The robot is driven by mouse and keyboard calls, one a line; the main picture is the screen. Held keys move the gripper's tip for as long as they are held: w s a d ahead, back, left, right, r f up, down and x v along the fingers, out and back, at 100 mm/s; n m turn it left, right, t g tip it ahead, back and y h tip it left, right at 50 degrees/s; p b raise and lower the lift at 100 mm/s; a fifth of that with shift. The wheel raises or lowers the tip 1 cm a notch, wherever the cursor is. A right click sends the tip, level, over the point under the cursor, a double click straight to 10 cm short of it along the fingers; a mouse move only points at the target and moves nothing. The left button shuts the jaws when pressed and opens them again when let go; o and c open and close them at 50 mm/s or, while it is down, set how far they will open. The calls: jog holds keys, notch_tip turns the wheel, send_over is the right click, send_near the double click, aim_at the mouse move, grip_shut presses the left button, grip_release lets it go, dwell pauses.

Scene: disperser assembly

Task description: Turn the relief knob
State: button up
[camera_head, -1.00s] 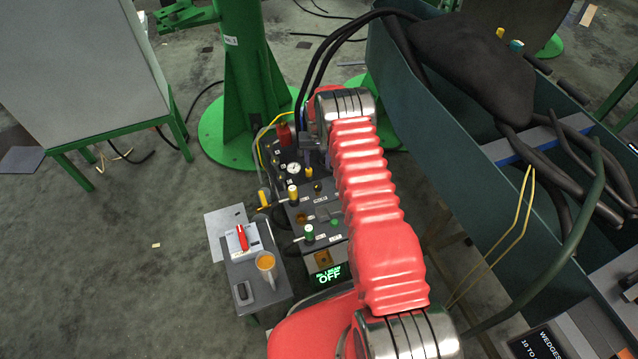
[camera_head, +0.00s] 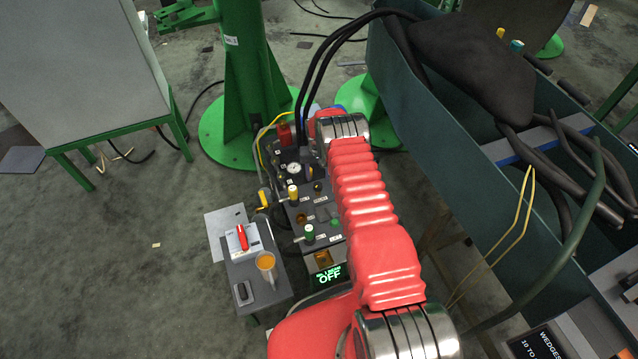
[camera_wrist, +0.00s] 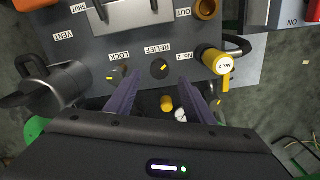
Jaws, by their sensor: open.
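The relief knob (camera_wrist: 159,69) shows in the wrist view as a small dark round knob with a yellow mark. It sits on the grey panel (camera_wrist: 148,40) beside its RELIEF label, which appears upside down. My gripper (camera_wrist: 163,76) is open and empty. Its two purple fingers point toward the panel, one on each side of the knob as seen from the wrist. I cannot tell the remaining distance or any contact. In the head view my red arm reaches over the control unit (camera_head: 300,215) and hides the gripper; I cannot make out the relief knob there.
In the wrist view, the lock knob (camera_wrist: 117,73) lies left of the relief knob. A yellow-handled No. 2 valve (camera_wrist: 218,62) lies right and a dark cylindrical fitting (camera_wrist: 50,92) left.

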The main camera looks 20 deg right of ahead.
aim_at(318, 185)
jog(key=shift+f, duration=3.1)
jog(key=shift+c, duration=0.5)
jog(key=c, duration=0.9)
